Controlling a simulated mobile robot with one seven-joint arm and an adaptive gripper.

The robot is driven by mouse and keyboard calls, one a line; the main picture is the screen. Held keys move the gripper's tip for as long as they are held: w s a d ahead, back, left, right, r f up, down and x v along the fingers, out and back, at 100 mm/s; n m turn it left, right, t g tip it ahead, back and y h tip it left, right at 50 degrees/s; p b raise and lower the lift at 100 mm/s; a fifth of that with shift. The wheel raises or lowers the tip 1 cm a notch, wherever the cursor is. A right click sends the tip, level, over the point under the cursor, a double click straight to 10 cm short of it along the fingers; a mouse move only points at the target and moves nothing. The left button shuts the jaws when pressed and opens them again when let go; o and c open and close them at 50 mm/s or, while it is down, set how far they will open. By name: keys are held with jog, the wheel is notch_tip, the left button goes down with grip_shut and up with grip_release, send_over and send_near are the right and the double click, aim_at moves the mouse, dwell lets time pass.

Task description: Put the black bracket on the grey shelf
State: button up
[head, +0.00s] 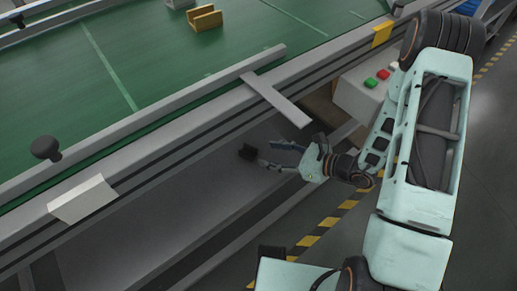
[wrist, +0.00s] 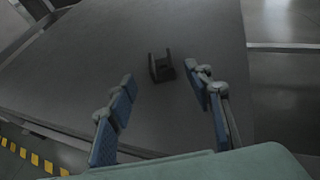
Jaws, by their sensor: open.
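The black bracket (head: 247,152) is a small dark U-shaped piece with two upright prongs. In the wrist view the bracket (wrist: 161,70) appears to rest on the grey shelf (wrist: 90,50), just past and between my fingertips. The grey shelf also shows in the head view (head: 185,195), below the conveyor's side rail. My gripper (head: 270,154) is open, its fingers spread and pointing at the bracket. In the wrist view a gap shows between the bracket and each finger of my gripper (wrist: 163,82).
A green conveyor belt (head: 95,85) with a metal side rail runs above the shelf. A yellow bracket (head: 206,18) sits on it. A flat metal arm (head: 277,98) juts out over the shelf. A button box (head: 365,90) is at right. Yellow-black floor tape (head: 325,222) runs in front.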

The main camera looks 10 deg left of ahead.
jog(key=shift+v, duration=1.25)
